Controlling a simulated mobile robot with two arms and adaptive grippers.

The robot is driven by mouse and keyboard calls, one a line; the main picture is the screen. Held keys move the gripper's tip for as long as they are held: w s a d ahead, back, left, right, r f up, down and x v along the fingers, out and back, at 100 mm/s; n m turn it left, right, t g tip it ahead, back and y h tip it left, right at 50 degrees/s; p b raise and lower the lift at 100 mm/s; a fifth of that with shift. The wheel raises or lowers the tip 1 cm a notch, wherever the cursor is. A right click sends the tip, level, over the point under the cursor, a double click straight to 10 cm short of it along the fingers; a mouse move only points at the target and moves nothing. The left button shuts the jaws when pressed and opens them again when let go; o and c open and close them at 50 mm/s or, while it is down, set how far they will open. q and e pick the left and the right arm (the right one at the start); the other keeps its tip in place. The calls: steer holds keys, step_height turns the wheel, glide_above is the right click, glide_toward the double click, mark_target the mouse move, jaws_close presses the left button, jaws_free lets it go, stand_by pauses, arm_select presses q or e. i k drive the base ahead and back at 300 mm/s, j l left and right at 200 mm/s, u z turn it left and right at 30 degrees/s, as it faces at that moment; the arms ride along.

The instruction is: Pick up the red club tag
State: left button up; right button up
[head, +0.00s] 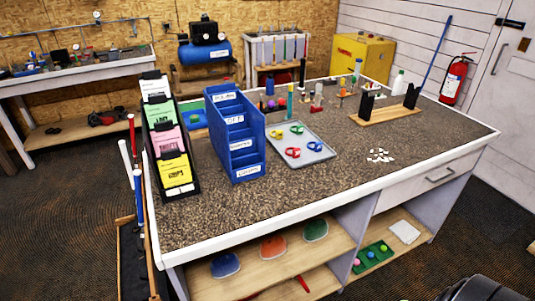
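A small red looped item (292,152), which looks like the red club tag, lies near the front left of a grey tray (318,157) on the workbench. On the same tray lie a blue one (314,146), a yellow one (297,128) and a greenish one (276,134). They lie apart from each other. Neither of my grippers shows in the head view. A dark rounded shape at the bottom right edge is cut off, and I cannot tell what it is.
A blue labelled bin rack (222,150) and a black holder of coloured cards (178,190) stand left of the tray. A wooden stand with black posts (386,115) is at the back right. White bits (380,156) lie right of the tray. The bench front (270,205) is clear.

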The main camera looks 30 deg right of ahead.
mark_target(296, 152)
steer(key=l, duration=1)
steer(key=i+l, duration=0.1)
steer(key=l, duration=0.9)
